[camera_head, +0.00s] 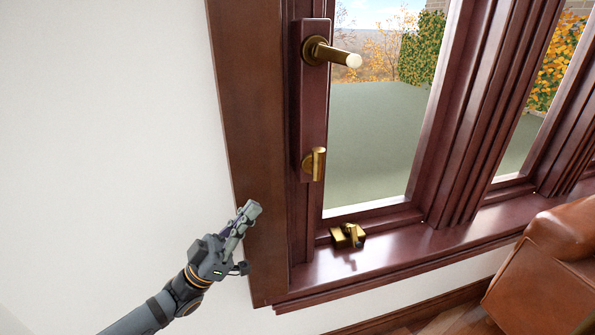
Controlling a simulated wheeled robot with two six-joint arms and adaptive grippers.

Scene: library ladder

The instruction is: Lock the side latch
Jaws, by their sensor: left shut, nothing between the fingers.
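A dark wooden window frame carries a brass lever handle (333,53) at the top of a reddish plate (313,110). On the lower end of that plate is a small brass latch (317,164) with its tab standing upright. Another brass latch (347,236) sits low on the sill at the bottom of the sash. My left gripper (250,211) is shut and empty, in front of the left frame board, below and left of the latch on the plate. It appears apart from both latches. My right gripper is not in view.
The wooden sill (420,243) runs along under the window. A brown leather armchair (553,262) stands at the lower right. The white wall (110,120) on the left is bare. The space between my left gripper and the plate looks clear.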

